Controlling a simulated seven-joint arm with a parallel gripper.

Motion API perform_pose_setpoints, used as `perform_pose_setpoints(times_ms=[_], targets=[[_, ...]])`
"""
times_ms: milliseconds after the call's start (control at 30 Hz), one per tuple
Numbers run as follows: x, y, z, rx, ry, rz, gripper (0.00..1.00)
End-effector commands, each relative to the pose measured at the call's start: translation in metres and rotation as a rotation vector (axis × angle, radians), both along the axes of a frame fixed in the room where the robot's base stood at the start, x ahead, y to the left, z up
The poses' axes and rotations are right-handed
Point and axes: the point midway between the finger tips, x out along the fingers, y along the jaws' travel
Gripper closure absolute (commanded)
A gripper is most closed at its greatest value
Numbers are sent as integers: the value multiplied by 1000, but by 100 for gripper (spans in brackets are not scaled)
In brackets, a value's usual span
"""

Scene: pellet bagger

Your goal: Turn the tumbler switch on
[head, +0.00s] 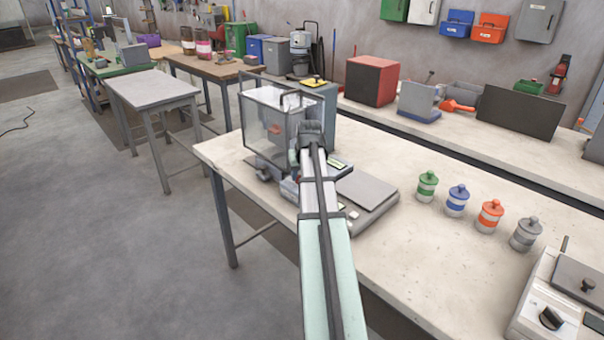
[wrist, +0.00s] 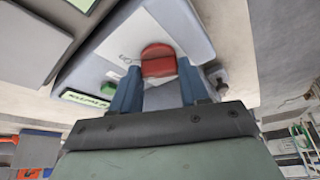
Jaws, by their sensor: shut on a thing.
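The red tumbler switch (wrist: 158,60) sits on the grey front of the pellet bagger in the wrist view, with small lettering beside it. My gripper (wrist: 159,86) has its two blue fingers at the switch, one on each side, and is shut on it. In the head view the bagger, with its clear hopper (head: 262,125), stands on the near bench. My arm covers part of the bagger there, and the switch and my fingertips are hidden. I cannot tell the switch's on or off position.
A flat grey scale (head: 367,188) stands right of the bagger. Several lidded jars (head: 457,200) and a device with a black dial (head: 551,318) are farther right. The bench front is clear.

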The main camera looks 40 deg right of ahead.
Motion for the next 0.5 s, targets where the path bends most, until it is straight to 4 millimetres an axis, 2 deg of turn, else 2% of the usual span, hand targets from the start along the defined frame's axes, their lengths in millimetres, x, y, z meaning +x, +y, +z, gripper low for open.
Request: perform_pose_setpoints(times_ms=[500], targets=[[0,0,0,1,3,-49,86]])
